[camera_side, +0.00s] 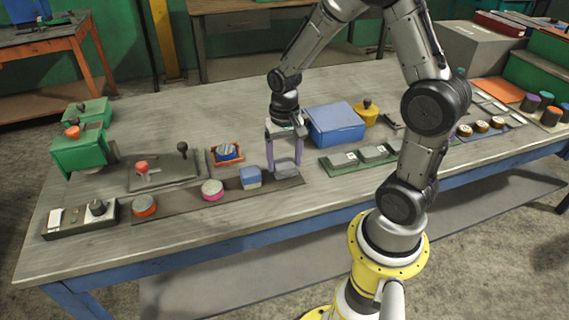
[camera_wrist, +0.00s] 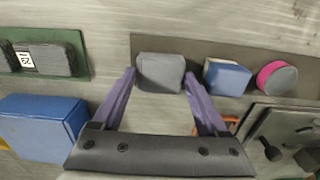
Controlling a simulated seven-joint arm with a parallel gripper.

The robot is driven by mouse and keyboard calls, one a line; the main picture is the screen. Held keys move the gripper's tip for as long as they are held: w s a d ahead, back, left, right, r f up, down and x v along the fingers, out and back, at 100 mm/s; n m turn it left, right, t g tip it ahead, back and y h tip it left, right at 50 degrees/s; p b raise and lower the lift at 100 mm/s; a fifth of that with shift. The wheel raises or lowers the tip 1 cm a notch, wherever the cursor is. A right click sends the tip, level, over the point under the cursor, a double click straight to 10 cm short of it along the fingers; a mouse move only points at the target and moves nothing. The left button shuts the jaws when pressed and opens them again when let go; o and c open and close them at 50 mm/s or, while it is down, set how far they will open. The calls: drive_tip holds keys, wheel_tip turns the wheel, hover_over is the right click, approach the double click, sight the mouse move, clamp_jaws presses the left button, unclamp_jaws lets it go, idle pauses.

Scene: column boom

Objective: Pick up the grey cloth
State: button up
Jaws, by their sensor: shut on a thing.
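The grey cloth (camera_side: 287,170) is a small folded block at the right end of a dark strip (camera_side: 165,207) on the table. It also shows in the wrist view (camera_wrist: 160,71). My gripper (camera_side: 284,164) points down with its purple fingers on either side of the cloth, shut on it. In the wrist view the fingertips (camera_wrist: 159,75) meet the cloth's left and right sides. The cloth appears to be at the strip's level; I cannot tell whether it is clear of it.
A blue and white block (camera_side: 250,177) and a pink-rimmed round piece (camera_side: 212,189) lie left on the same strip. A blue box (camera_side: 335,124) stands behind right. A green tray (camera_side: 352,163) with grey blocks lies to the right. An orange tray (camera_side: 226,154) is behind left.

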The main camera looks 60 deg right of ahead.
drive_tip(key=s+a+r, duration=0.4)
drive_tip(key=s+r, duration=0.7)
drive_tip(key=s, duration=0.2)
drive_tip(key=shift+s+a+r, duration=0.15)
drive_tip(key=shift+r, duration=0.1)
